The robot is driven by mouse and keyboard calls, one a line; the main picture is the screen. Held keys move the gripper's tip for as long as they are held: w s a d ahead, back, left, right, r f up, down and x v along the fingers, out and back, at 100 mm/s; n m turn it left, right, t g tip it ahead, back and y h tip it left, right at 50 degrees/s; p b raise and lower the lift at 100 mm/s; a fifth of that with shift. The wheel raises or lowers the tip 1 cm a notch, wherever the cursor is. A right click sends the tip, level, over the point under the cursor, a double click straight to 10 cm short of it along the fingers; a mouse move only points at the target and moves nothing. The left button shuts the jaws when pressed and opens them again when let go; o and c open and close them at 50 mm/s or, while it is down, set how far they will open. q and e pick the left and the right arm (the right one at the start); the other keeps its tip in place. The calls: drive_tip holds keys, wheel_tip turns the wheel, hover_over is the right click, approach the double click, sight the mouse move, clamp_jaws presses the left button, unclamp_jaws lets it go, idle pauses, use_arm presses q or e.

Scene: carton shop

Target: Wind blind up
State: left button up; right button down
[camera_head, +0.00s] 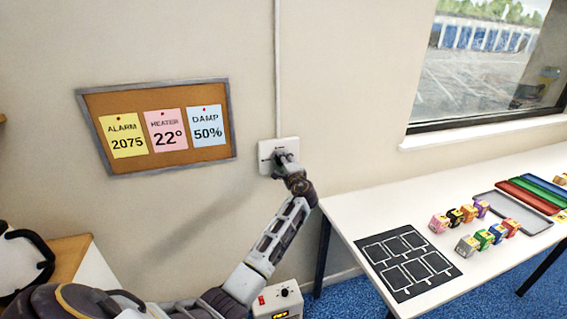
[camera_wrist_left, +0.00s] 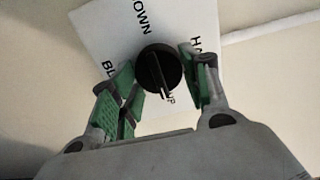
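A white switch plate (camera_head: 266,157) is on the wall below a vertical conduit. In the left wrist view the plate (camera_wrist_left: 98,32) carries a round black knob (camera_wrist_left: 153,62) and the word DOWN, with partly covered lettering, apparently UP, below the knob. The knob's ridge runs toward that lower lettering; I cannot tell which end is the pointer. My left gripper (camera_head: 284,160) is at the plate. Its green-padded fingers (camera_wrist_left: 160,86) stand apart on either side of the knob, with no clear contact. The window (camera_head: 485,65) shows at upper right; no blind is visible in it. My right gripper is out of view.
A cork board (camera_head: 98,150) with three notes hangs left of the plate. A white table (camera_head: 350,205) at right bears a black mat (camera_head: 384,266), small coloured boxes and a grey tray (camera_head: 508,211). A small box with a red switch (camera_head: 278,301) stands below my left arm.

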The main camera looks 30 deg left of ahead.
use_arm(q)
drive_tip(key=o, duration=0.4)
drive_tip(key=shift+w+d, duration=0.1)
drive_tip(key=shift+d, duration=0.05)
drive_tip(key=shift+v, duration=6)
